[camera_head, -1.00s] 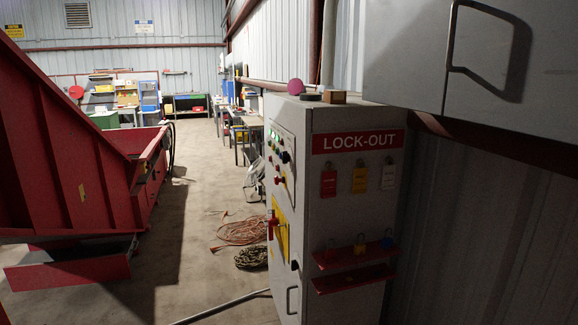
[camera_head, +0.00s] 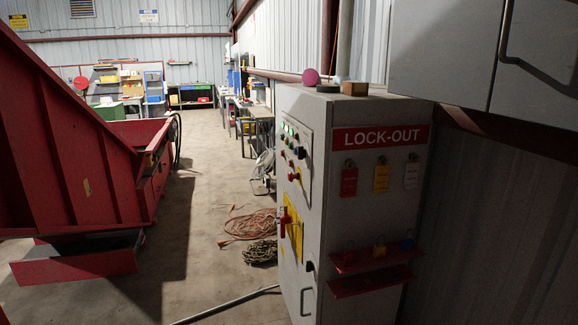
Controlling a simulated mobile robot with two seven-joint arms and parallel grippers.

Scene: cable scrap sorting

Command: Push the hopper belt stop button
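The grey control cabinet (camera_head: 352,213) stands right of centre, its narrow front face turned to the left. Its upper front panel carries several small buttons in green, red, blue and black; a red button (camera_head: 293,177) sits low on that panel. I cannot read any labels there, so I cannot tell which one is the hopper belt stop. A red switch handle (camera_head: 284,222) on a yellow plate (camera_head: 295,234) is below. The large red hopper (camera_head: 75,150) fills the left side. Neither of my grippers is in view.
A pole (camera_head: 225,306) lies on the floor by the cabinet. Coiled orange cable (camera_head: 250,224) and a dark coil (camera_head: 260,252) lie beyond it. A grey wall cabinet (camera_head: 440,60) juts out at upper right. The concrete aisle (camera_head: 205,200) between hopper and cabinet is mostly clear.

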